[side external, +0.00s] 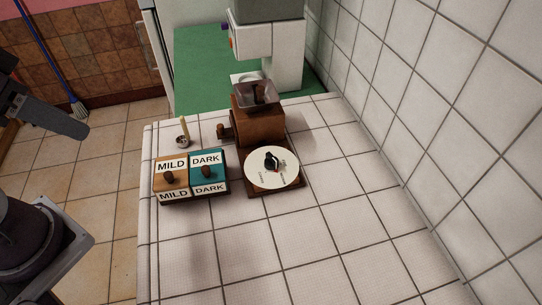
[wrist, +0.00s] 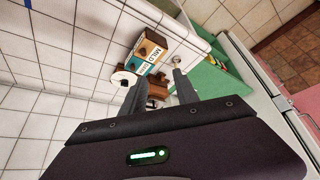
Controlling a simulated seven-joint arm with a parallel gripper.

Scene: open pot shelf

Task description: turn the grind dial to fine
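The grind dial (side external: 285,178) is a white disc with a black knob (side external: 271,161) at its centre, on a brown wooden base in front of the grinder. Its small lettering is too small to read, so I cannot tell its setting. The wooden grinder (side external: 258,127) has a clear hopper on top. In the wrist view the dial (wrist: 121,76) lies just left of my left finger, and the grinder (wrist: 157,90) shows between the fingers, partly hidden. My gripper (wrist: 158,76) is open and empty, well apart from the dial. Only part of my arm shows at the left edge of the side view.
A MILD and DARK labelled box with two knobs (side external: 190,177) stands left of the dial. A small cup with a brush (side external: 183,138) is behind it. A white machine (side external: 288,55) stands at the back on a green surface. A tiled wall bounds the right; the front counter is clear.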

